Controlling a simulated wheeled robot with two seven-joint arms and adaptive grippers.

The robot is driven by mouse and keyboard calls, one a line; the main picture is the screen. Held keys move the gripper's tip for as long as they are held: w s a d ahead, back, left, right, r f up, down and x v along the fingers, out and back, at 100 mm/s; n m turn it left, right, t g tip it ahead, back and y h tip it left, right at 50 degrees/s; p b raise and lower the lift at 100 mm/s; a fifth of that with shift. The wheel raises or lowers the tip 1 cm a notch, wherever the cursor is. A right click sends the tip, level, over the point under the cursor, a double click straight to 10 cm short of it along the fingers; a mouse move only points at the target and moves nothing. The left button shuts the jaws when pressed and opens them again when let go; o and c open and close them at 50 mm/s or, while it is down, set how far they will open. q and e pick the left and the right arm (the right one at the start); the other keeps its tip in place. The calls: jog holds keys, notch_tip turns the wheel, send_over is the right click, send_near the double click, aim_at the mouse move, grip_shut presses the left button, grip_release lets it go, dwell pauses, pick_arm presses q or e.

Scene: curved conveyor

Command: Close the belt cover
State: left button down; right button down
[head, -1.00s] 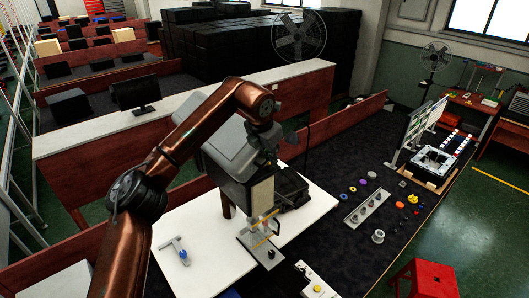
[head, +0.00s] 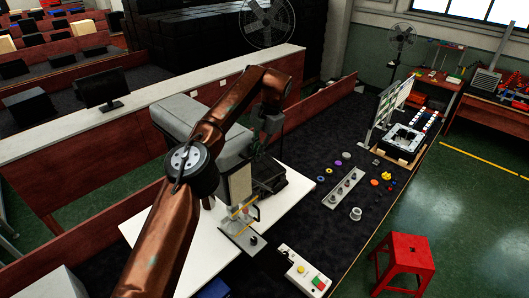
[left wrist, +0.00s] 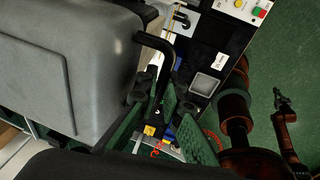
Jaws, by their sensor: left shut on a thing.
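The belt cover (head: 182,116) is a large grey rounded shell at the middle left of the head view, partly hidden behind my copper left arm. It looks raised and tilted above the machine on the white board. In the left wrist view the cover (left wrist: 78,70) fills the left side, with a bent black handle (left wrist: 158,46) on its right edge. My left gripper (head: 266,132) is at the cover's right side. Its green-padded fingers (left wrist: 168,112) are close around the lower end of the handle, shut on it; the exact contact is partly hidden.
A control box with buttons (head: 305,272) lies in front of the machine. A grey strip with several parts (head: 343,188) and loose coloured pieces lie on the dark table at right. A red stool (head: 402,258) stands on the green floor. A wooden partition (head: 320,112) runs behind the machine.

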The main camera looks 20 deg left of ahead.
pick_arm(q)
jog(key=shift+d, duration=0.1)
jog(key=c, duration=2.3)
grip_release()
jog(key=shift+w+f, duration=0.1)
jog(key=shift+w, duration=0.1)
jog(key=shift+s, duration=0.1)
